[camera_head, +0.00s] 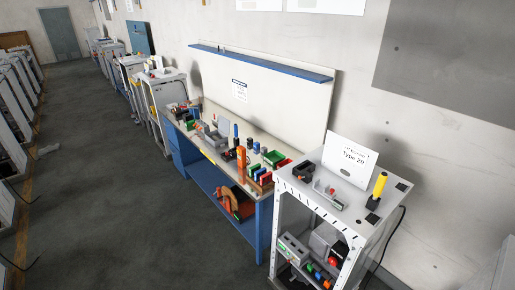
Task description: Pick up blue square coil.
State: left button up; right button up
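No thing in view can be made out for certain as the blue square coil; the parts are small. A small blue piece (317,275) lies among red and green parts on the lower shelf of the near white frame. Another small blue item (260,173) sits next to red and green bins on the blue workbench (264,222). A slim upright blue item (236,131) stands farther back on that bench. Neither of my grippers shows in this view.
The white frame (359,230) at the right carries a "Type 20" sign (350,155) and a yellow-handled tool (380,185). More white frames stand along the left edge and far wall. The dark floor (120,210) between is mostly open. A black cable hangs beside the near frame.

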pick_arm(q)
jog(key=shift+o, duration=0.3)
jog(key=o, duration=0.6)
